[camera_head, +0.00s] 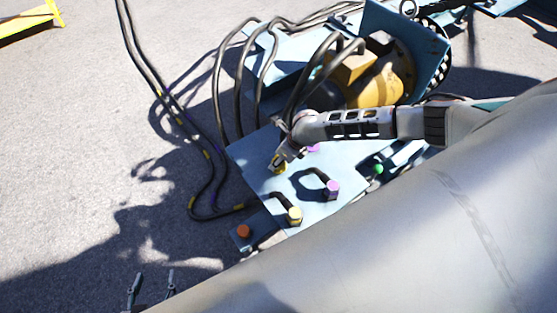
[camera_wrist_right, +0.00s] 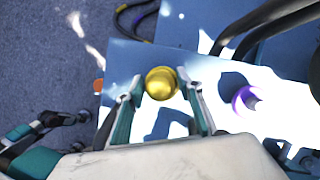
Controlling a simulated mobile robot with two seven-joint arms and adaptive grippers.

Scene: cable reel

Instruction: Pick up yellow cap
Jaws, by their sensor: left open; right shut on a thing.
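A yellow cap (camera_wrist_right: 161,83) sits between the two fingers of my right gripper (camera_wrist_right: 160,86) in the right wrist view. In the head view my right gripper (camera_head: 280,163) is shut on this cap, over the pale blue plate (camera_head: 255,150). I cannot tell if the cap is clear of the plate.
Purple caps (camera_head: 332,188) are on the plate, and an orange cap (camera_head: 243,231) is at its near left corner. Black cables (camera_head: 208,170) loop on the ground and rise to the reel (camera_head: 378,85). A green knob (camera_head: 377,169) is at the right. The ground at left is mostly clear.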

